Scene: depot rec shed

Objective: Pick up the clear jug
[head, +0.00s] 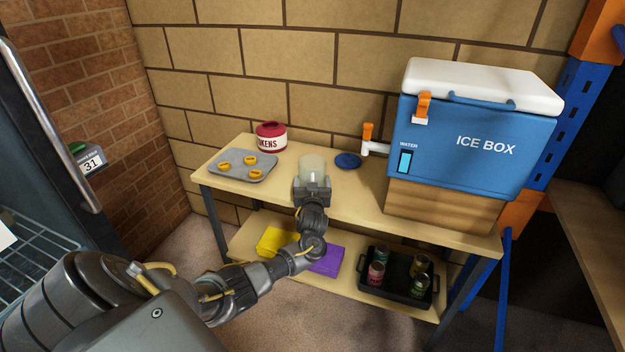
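The clear jug (312,165) stands upright on the top of the wooden table, near the middle. It looks pale and see-through, and its lower part is hidden by my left gripper. My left gripper (312,184) reaches in from the front, right at the jug, with its fingers low at the jug's sides. Whether the fingers touch or grip it cannot be made out. My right gripper is not in view.
On the tabletop (226,190) are a grey tray (240,173) with several orange rings, a red-and-white tin (271,137), a blue disc (347,160), and a blue ice box (465,145) with a tap. The shelf below holds a black tray (371,290) of cans.

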